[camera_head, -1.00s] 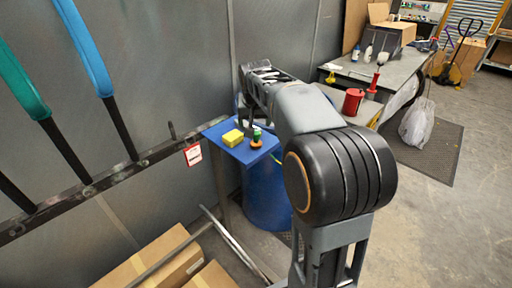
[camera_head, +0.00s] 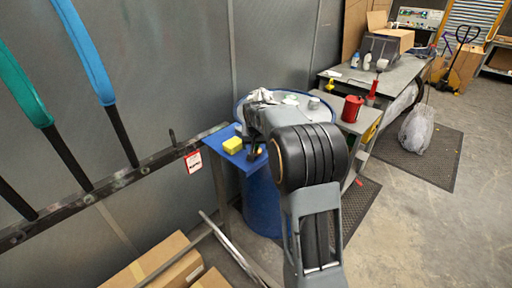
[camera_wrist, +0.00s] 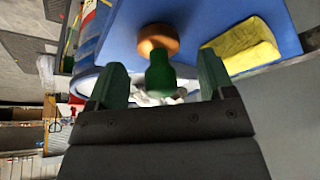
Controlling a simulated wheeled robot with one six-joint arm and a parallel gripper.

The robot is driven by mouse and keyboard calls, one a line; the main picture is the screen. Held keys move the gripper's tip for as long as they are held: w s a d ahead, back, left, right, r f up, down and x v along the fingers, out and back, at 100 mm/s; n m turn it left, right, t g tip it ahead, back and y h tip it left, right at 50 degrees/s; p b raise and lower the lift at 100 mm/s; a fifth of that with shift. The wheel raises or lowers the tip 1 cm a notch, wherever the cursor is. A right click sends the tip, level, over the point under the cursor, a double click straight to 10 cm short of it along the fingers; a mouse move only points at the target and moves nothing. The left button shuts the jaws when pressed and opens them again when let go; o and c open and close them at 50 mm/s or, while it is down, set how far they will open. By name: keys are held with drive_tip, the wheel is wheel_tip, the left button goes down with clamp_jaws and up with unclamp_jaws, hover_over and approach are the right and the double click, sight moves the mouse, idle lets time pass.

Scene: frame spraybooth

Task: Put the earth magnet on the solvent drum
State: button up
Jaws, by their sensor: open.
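The earth magnet, taken to be the piece with a round copper-coloured base and a green stem (camera_wrist: 158,68), stands on a small blue shelf (camera_wrist: 118,38). My gripper (camera_wrist: 161,80) is open, with a green finger on either side of the stem and a visible gap to each; it holds nothing. In the head view my arm hides the fingers and most of the magnet beside the yellow sponge. The solvent drum (camera_head: 259,200), a large blue drum, stands just behind and right of the shelf. My arm covers part of its top.
A yellow sponge (camera_wrist: 248,46) lies on the shelf close to the magnet; it also shows in the head view (camera_head: 233,145). A few small items sit on the drum top. A red can (camera_head: 352,108) stands on a grey cart to the right. A rack rail (camera_head: 110,185) runs at left.

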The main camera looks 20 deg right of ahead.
drive_tip(key=shift+x, duration=1.35)
drive_tip(key=c, duration=1.2)
drive_tip(key=shift+r, duration=0.15)
drive_tip(key=shift+w+r, duration=0.1)
drive_tip(key=shift+r, duration=0.45)
drive_tip(key=s+d+r+b, duration=0.1)
drive_tip(key=s+r, duration=0.3)
drive_tip(key=s+d+r+b, duration=0.1)
drive_tip(key=s+d+r, duration=0.1)
drive_tip(key=s, duration=0.3)
drive_tip(key=s+d+r+b, duration=0.1)
drive_tip(key=s+d+r, duration=0.1)
drive_tip(key=s+r, duration=0.2)
drive_tip(key=shift+v, duration=0.85)
